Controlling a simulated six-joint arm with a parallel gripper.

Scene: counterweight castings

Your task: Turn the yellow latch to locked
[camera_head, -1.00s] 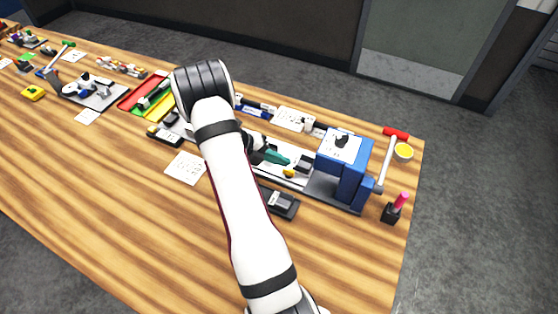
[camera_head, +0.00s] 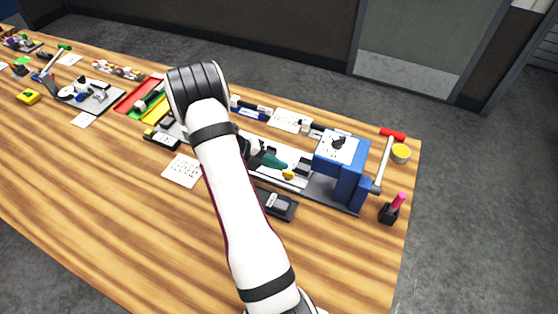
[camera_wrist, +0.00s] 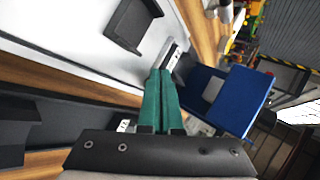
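The yellow latch (camera_head: 288,175) is a small piece on the pale plate, left of the blue block (camera_head: 340,160), in the head view. My gripper (camera_head: 283,165) has teal fingers, and their tips are just above and beside the latch in that view. I cannot tell if they touch it. In the wrist view the two fingers of my gripper (camera_wrist: 163,72) lie together, and nothing is clearly seen between them. The latch does not show in the wrist view. The blue block (camera_wrist: 240,100) stands to the right of the fingers there.
A dark bracket (camera_wrist: 132,22) stands on the pale plate near the fingers. A red-headed hammer (camera_head: 392,133), a yellow-topped cup (camera_head: 400,153) and a pink item in a black holder (camera_head: 393,208) are by the table's right end. The front of the wooden table (camera_head: 130,225) is clear.

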